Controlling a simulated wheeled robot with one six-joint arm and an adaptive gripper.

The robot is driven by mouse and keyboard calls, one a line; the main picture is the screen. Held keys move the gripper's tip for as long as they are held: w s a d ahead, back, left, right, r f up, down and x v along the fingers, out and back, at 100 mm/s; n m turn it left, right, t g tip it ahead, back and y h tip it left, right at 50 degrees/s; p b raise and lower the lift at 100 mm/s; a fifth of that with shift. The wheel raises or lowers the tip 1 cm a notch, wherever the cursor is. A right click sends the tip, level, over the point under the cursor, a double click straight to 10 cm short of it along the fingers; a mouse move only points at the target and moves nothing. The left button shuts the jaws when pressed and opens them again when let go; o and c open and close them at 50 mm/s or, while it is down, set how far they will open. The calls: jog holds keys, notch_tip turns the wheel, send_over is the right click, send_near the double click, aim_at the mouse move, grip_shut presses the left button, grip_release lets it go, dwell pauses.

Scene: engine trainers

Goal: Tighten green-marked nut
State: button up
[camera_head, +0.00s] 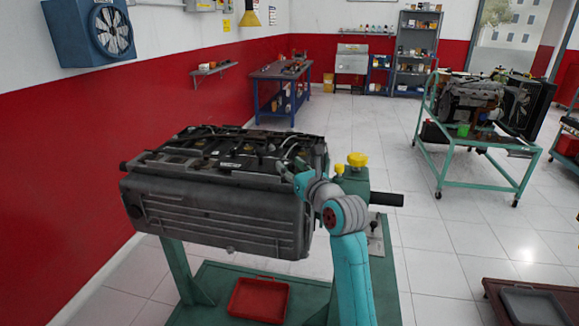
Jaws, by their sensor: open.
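A dark engine (215,205) hangs on a green stand (180,275) in front of me. Its top is crowded with black and grey parts and hoses. My teal and grey arm rises from the bottom of the view to the engine's right end. My gripper (291,174) is small in the view, at the upper right corner of the engine; it is open, and its fingertips are hard to make out. I cannot tell whether it touches the engine. I cannot make out a green-marked nut on this engine; the arm covers part of its right end.
A red tray (259,300) lies on the stand's base. A yellow-knobbed green stand head (356,172) with a black handle (387,199) is right of my arm. A second engine (470,103) sits on a teal cart (480,160). Floor between is clear.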

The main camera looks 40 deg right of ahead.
jog(key=v, duration=1.1)
jog(key=shift+s+a, duration=0.1)
